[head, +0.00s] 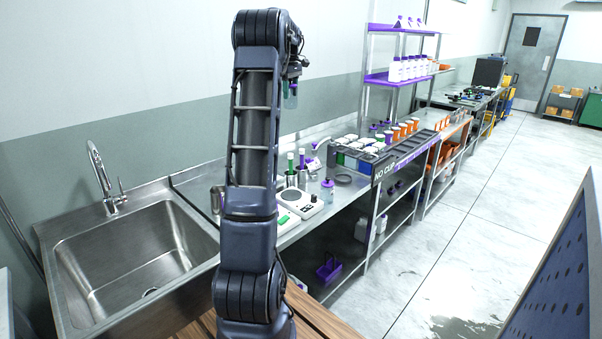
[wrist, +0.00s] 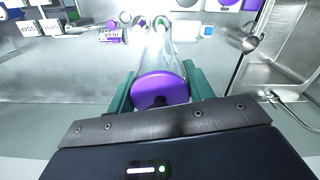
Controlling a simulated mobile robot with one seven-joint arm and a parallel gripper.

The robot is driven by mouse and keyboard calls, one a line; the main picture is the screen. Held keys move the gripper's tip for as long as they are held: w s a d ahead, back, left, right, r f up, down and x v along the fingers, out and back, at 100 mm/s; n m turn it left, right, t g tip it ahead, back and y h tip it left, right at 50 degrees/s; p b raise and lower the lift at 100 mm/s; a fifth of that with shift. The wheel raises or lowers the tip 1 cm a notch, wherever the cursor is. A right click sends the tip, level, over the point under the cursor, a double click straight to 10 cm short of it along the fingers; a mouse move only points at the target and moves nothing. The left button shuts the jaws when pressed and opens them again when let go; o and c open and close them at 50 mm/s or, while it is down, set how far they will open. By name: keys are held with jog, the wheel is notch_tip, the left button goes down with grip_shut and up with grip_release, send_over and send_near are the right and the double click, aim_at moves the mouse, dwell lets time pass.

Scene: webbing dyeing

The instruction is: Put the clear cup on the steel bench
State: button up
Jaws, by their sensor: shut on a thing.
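My gripper (wrist: 160,88) is shut on a clear cup (wrist: 163,52) with a round purple end, seen between the two green fingers in the wrist view. In the head view the cup (head: 290,97) hangs below my gripper (head: 294,76), high in the air beside my raised arm and apart from any surface. The steel bench (head: 352,197) runs along the wall to the right of the sink. My arm hides part of its near end.
A steel sink (head: 130,250) is at the left. The bench holds a white scale (head: 300,204), a purple-capped bottle (head: 327,190), steel beakers and rows of jars. A dark "NO CUP" strip (head: 405,158) marks the farther part. Purple shelves (head: 400,77) stand behind. Some bench surface near the bottle is bare.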

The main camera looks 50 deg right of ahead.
jog(key=s+d+m, duration=0.1)
jog(key=s+d, duration=0.5)
jog(key=s, duration=0.5)
jog(key=s+d+m, duration=0.2)
jog(key=s+d, duration=0.4)
jog(key=s, duration=0.4)
jog(key=f, duration=3.8)
jog(key=shift+w+a+f, duration=0.1)
jog(key=shift+w+a, duration=0.05)
jog(key=shift+w, duration=0.05)
jog(key=shift+f, duration=0.15)
jog(key=o, duration=1.1)
notch_tip(320, 180, up, 12)
jog(key=shift+r, duration=0.15)
